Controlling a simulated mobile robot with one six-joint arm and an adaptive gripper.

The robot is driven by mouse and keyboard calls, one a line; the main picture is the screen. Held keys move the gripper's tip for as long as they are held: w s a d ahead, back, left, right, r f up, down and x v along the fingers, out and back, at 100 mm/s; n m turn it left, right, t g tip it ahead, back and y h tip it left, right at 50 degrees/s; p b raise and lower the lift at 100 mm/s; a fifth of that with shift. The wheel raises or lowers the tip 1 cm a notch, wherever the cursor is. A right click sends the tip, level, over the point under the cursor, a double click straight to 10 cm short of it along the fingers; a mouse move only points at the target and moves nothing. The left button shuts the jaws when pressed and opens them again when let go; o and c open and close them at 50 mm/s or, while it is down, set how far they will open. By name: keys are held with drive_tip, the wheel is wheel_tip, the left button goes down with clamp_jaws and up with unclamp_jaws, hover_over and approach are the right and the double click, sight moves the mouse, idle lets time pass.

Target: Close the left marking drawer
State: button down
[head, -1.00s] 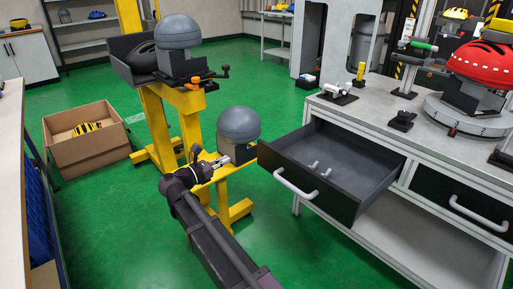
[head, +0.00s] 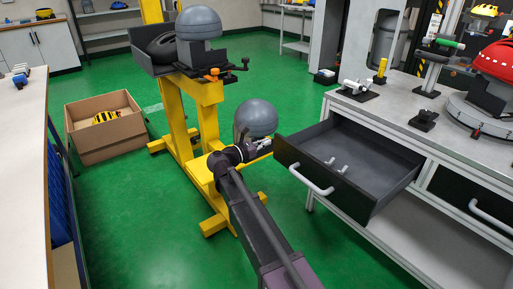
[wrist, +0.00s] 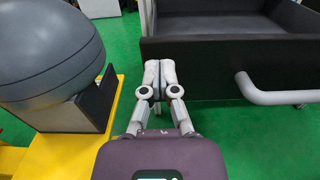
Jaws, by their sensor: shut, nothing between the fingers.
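The left marking drawer (head: 372,203) is a dark box pulled well out of the grey bench. Its pale bar handle (head: 305,180) is on the front panel, and a few small light pieces lie inside. In the wrist view the drawer front (wrist: 215,60) fills the upper right, with the handle (wrist: 275,97) at right. My gripper (head: 264,145) is to the left of the drawer front, before the lower grey dome. In the wrist view my gripper (wrist: 160,68) has its fingers together and empty, left of the handle and apart from it.
The lower grey dome (head: 256,117) on the yellow stand (head: 205,178) is close to my gripper, at left in the wrist view. A second closed drawer (head: 480,207) is at right. A cardboard box (head: 105,150) stands on the floor. Green floor is clear in front.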

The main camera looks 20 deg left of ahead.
sight(278, 137)
drive_tip(key=shift+x, duration=1.8)
